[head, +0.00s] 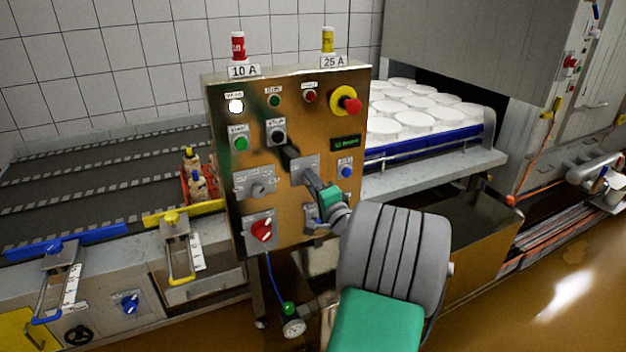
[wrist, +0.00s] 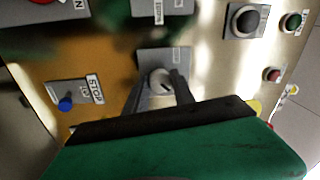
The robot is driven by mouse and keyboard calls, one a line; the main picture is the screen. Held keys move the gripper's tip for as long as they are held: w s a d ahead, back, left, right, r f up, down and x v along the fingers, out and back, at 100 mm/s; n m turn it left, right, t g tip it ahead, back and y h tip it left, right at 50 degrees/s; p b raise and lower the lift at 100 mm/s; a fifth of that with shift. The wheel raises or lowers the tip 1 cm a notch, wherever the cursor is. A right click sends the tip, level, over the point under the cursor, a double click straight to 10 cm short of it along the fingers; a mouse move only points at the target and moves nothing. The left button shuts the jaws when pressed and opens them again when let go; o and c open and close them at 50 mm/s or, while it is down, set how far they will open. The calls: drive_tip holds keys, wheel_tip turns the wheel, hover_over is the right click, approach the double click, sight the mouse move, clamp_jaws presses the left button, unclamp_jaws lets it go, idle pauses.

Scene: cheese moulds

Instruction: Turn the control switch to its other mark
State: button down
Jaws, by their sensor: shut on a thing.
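The control switch is a small grey knob (wrist: 160,80) on a grey square plate (head: 309,163) near the middle of the brown-gold control panel (head: 215,105). My gripper (head: 303,174) reaches this plate from the lower right. In the wrist view its two dark fingers stand on either side of the knob and are shut on it. The knob's pointer direction and the marks on the plate are too small or too covered to read. In the head view the knob is hidden behind my gripper.
Close by are another grey selector (head: 259,189), a red rotary switch (head: 262,230), a black button (head: 278,137), a blue button (head: 346,172) and a red emergency stop (head: 351,105). A conveyor (head: 90,185) lies left. White moulds (head: 415,119) stand behind on the right.

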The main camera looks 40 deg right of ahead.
drive_tip(key=shift+m, duration=0.3)
drive_tip(key=shift+r, duration=0.1)
drive_tip(key=c, duration=1.1)
unclamp_jaws()
drive_tip(key=shift+o, duration=0.2)
drive_tip(key=b+v, duration=0.1)
drive_tip(key=v, duration=0.6)
drive_tip(key=shift+s+b, duration=0.3)
drive_tip(key=shift+s, duration=0.1)
drive_tip(key=shift+a, duration=0.15)
